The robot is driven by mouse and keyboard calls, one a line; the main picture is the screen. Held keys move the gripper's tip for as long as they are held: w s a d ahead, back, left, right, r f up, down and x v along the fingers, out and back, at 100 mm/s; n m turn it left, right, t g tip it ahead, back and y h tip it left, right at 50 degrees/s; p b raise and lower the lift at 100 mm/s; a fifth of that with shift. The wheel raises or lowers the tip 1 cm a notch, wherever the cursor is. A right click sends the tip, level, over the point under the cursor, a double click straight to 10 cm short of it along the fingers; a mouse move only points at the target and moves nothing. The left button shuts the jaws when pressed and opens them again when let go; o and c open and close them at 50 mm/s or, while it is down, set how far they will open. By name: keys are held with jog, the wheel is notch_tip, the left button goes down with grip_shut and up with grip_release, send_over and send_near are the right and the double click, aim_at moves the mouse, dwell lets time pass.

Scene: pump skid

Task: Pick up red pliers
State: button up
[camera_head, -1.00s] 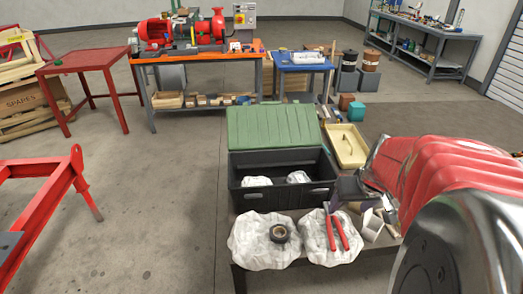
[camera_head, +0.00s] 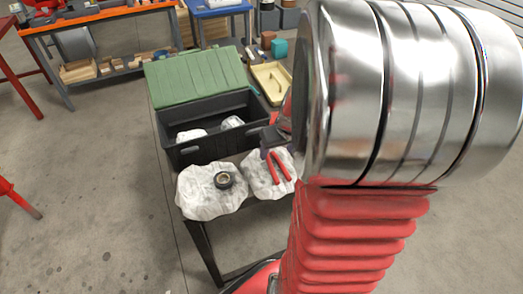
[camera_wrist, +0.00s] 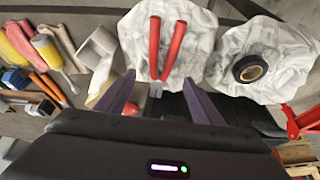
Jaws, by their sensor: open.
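The red pliers (camera_head: 274,169) lie on a crumpled white cloth (camera_head: 258,181) at the right of the low table. In the wrist view the pliers (camera_wrist: 154,48) have their two red handles pointing up the picture, and their jaw end lies between my fingers. My gripper (camera_wrist: 159,77) is open, with one dark finger to each side of the pliers' lower part. It holds nothing. I cannot tell how high the fingers are above the cloth. In the head view my arm covers the right part of the table.
A black roll (camera_wrist: 250,69) sits on a second white cloth (camera_wrist: 275,48) beside the pliers. A black crate with an open green lid (camera_head: 200,76) stands behind the cloths. Several hand tools, including a yellow-handled one (camera_wrist: 47,48), lie left in the wrist view.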

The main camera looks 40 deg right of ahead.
aim_at(275, 158)
jog(key=shift+w+f, duration=0.1)
jog(key=shift+f, duration=0.1)
jog(key=shift+s+x, duration=0.1)
jog(key=shift+x, duration=0.8)
jog(key=shift+s+x, duration=0.15)
jog(key=shift+x, duration=1.65)
jog(key=shift+a, duration=0.1)
jog(key=shift+c, duration=0.2)
jog(key=c, duration=1)
jog(key=shift+o, duration=0.2)
jog(key=shift+r, duration=0.1)
